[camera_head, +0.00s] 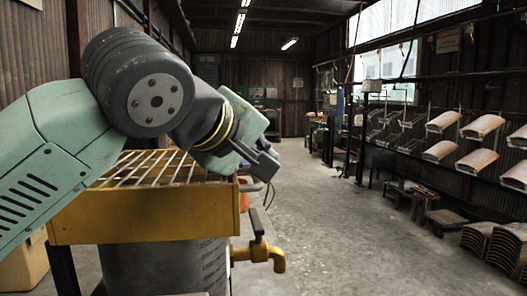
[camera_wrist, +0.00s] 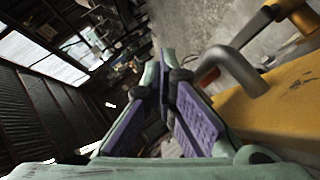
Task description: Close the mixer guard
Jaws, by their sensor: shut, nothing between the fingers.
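The mixer has a yellow rectangular frame (camera_head: 140,219) on a grey drum (camera_head: 165,268). The guard, a grid of pale bars (camera_head: 150,168), lies across the top of the frame and looks about flat. My arm covers part of it, so I cannot tell whether it rests fully down. My gripper (camera_head: 272,174) is past the right end of the frame, shut and empty. In the wrist view its purple-padded fingers (camera_wrist: 165,82) come together at the tips, beside a grey bent bar (camera_wrist: 238,70) and a yellow surface (camera_wrist: 280,105). Contact with them cannot be told.
A yellow tap (camera_head: 262,252) sticks out from the drum's right side, below my gripper. Clear concrete floor (camera_head: 330,215) lies to the right. Racks with curved tan panels (camera_head: 478,160) line the right wall. A yellow object (camera_head: 25,262) stands at the lower left.

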